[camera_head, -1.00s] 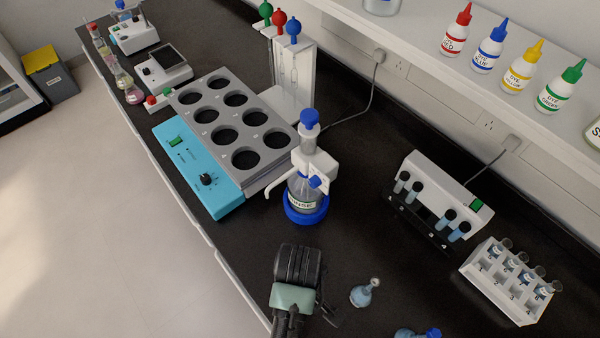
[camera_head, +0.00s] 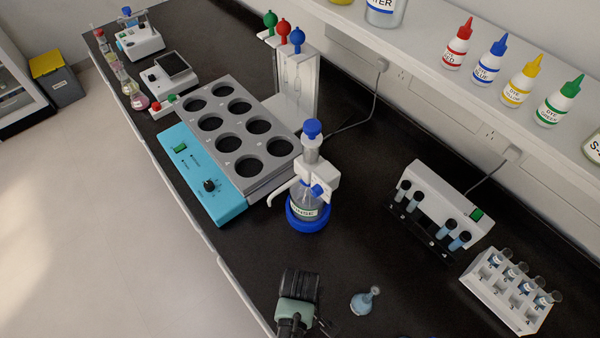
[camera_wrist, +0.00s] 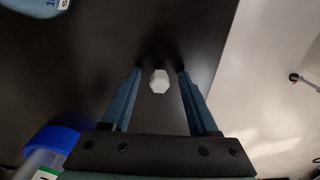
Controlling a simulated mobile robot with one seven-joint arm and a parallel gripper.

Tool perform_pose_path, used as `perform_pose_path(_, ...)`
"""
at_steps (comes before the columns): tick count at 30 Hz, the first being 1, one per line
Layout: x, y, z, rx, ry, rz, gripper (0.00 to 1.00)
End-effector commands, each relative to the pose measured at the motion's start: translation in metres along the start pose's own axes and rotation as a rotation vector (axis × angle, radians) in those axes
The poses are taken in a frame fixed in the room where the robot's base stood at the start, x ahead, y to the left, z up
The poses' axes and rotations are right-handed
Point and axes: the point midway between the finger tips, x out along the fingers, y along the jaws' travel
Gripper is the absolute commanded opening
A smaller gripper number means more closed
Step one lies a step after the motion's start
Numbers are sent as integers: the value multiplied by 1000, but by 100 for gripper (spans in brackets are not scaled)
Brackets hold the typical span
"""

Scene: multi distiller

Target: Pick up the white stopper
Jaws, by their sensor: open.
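The white stopper (camera_wrist: 159,81) is a small faceted white piece on the black bench top in the wrist view. It lies between the two blue fingers of my gripper (camera_wrist: 159,70), near their tips, with a gap on each side. My gripper is open and holds nothing. Whether the fingertips are down at the stopper's height, I cannot tell. In the head view my gripper (camera_head: 298,288) is near the front edge of the bench, seen from above. Its body hides the stopper there.
A small flask of light blue liquid (camera_head: 364,302) stands right of my gripper. A grey multi-hole heater (camera_head: 232,130) is at the left. A tube rack (camera_head: 508,290) is at the right. The bench's front edge is close.

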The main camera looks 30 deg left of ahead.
Motion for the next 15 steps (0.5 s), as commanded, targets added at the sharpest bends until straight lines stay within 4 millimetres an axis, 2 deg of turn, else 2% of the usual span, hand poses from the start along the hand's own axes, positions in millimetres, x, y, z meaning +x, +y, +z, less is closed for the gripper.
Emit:
perform_pose_path(2,0,0,0,0,0,0,60)
perform_pose_path(12,0,0,0,0,0,0,1)
perform_pose_path(15,-1,0,0,0,0,0,0)
